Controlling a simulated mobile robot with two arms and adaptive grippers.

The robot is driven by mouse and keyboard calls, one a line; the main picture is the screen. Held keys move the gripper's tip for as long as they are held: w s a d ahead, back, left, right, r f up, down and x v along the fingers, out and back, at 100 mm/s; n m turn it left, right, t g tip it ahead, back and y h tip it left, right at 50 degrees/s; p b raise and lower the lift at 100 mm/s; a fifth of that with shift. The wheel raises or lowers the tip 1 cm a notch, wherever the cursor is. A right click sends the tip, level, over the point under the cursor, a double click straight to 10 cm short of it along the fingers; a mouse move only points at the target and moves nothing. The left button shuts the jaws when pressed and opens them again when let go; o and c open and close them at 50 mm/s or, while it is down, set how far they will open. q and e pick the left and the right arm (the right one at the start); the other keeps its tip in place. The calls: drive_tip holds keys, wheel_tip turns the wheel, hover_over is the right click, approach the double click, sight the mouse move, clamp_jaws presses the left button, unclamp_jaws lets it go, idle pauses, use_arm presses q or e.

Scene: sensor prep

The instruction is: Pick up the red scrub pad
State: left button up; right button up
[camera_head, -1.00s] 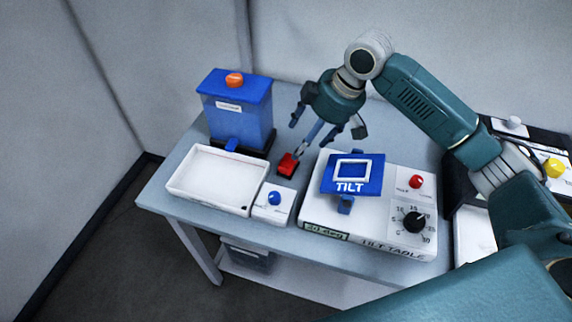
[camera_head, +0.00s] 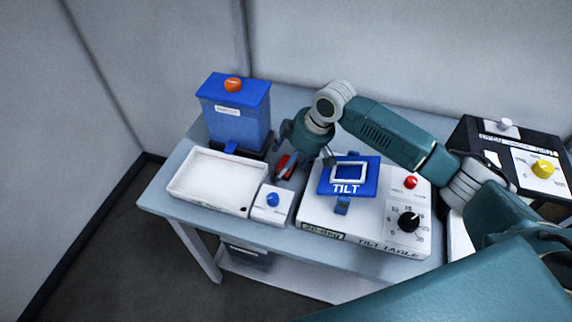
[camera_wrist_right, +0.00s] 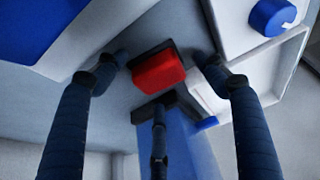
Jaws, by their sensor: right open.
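The red scrub pad (camera_head: 282,164) sits on a small dark base on the table, between the blue dispenser box and the tilt table. It also shows in the right wrist view as a red block (camera_wrist_right: 158,73). My right gripper (camera_head: 304,168) is low over the pad and partly hides it in the head view. In the right wrist view its dark fingers (camera_wrist_right: 162,66) are spread apart, with the pad beyond and between their tips. The gripper is open and empty. Whether any finger touches the pad cannot be told. My left gripper is not in view.
The blue dispenser box (camera_head: 236,122) stands behind a white tray (camera_head: 180,195). A small white box with a blue knob (camera_head: 272,200) is beside the tray. The white tilt table (camera_head: 330,222) is close on the right. A black device with a yellow knob (camera_head: 542,169) stands farther right.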

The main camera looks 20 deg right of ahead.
drive_tip(key=c, duration=1.4)
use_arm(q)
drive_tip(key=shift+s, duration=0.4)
use_arm(e)
drive_tip(key=shift+o, duration=0.2)
drive_tip(key=shift+r, duration=0.1)
